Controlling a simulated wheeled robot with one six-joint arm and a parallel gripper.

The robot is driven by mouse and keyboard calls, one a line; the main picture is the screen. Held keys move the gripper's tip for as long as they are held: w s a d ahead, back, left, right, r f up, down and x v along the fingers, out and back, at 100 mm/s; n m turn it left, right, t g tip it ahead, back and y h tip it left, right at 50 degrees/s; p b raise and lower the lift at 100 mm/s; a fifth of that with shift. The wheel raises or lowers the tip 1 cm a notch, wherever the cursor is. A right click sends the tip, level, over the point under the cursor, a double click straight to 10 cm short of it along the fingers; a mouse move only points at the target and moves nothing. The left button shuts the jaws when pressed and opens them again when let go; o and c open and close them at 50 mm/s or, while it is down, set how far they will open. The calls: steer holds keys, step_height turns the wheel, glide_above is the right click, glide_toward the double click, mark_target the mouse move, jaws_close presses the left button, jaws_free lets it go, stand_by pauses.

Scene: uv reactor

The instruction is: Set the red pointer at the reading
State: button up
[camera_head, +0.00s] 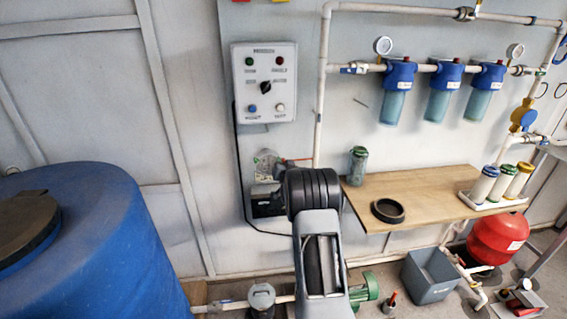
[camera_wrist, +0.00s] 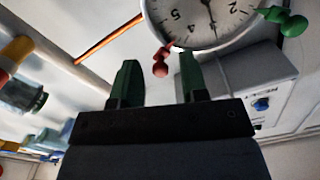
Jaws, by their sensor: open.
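In the wrist view a round white gauge (camera_wrist: 215,30) shows at the top, partly cut off, with its numerals appearing upside down. A black needle points to the lower part of its face. The red pointer (camera_wrist: 160,65) has a ball-shaped end sticking out at the gauge's lower left rim. A green pointer (camera_wrist: 290,21) with a similar end sticks out at the right rim. My gripper (camera_wrist: 159,62) is open, with the red end showing in the gap near its fingertips. Contact cannot be told. In the head view my arm hides the gripper.
A grey control box (camera_wrist: 255,90) stands behind the gauge in the wrist view. An orange rod (camera_wrist: 108,39) runs at upper left. In the head view a wall control panel (camera_head: 265,82), a wooden shelf (camera_head: 425,190), blue filters (camera_head: 399,85) and a blue tank (camera_head: 95,245) surround my arm.

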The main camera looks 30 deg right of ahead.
steer(key=shift+w+d, duration=0.15)
steer(key=shift+w, duration=0.2)
steer(key=shift+c, duration=0.4)
jaws_close()
